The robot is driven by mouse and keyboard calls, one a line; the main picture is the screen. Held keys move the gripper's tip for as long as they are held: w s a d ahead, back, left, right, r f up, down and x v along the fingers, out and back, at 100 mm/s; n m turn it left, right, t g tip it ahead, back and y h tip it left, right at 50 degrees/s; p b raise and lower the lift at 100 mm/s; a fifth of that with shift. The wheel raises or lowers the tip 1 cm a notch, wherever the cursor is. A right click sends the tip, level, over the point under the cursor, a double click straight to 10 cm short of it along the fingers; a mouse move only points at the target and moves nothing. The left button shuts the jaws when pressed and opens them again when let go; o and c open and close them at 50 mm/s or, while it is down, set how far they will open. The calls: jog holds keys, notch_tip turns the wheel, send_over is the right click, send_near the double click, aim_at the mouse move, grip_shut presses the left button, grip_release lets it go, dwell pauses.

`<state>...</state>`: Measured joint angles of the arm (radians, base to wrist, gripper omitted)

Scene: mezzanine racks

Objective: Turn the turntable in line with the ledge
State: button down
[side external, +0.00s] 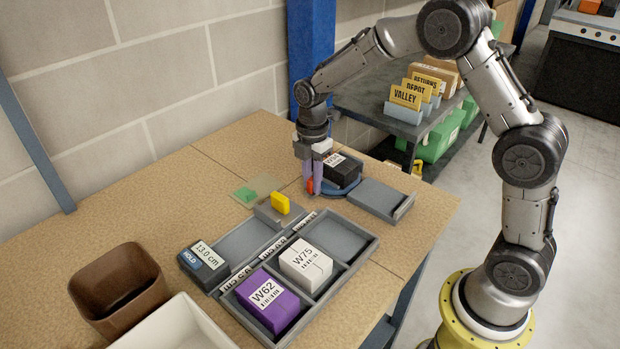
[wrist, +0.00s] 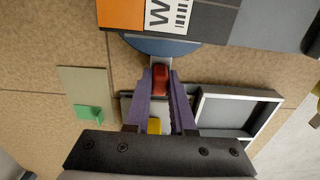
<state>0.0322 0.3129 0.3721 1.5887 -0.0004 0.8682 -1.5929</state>
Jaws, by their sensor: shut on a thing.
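The turntable is a blue disc (side external: 333,190) with a black labelled box (side external: 344,174) on it. The disc's curved rim also shows in the wrist view (wrist: 160,46). A red handle (wrist: 160,79) sticks out from the rim. My gripper (side external: 313,184) points down with its purple fingers shut on the red handle, one finger on each side. The ledge is a grey slab (side external: 378,196) with a raised edge, just right of the turntable. In the side view the box and ledge lie close together; their exact angle is hard to tell.
A grey divided tray (side external: 345,238) in front holds a white W75 box (side external: 305,264) and a purple W62 box (side external: 267,302). A brown bin (side external: 118,290) stands front left.

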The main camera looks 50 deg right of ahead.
jog(key=shift+s+r, duration=0.1)
dwell(0.5)
jog(key=c, duration=0.8)
grip_release()
jog(key=shift+o, duration=0.2)
notch_tip(320, 180, up, 14)
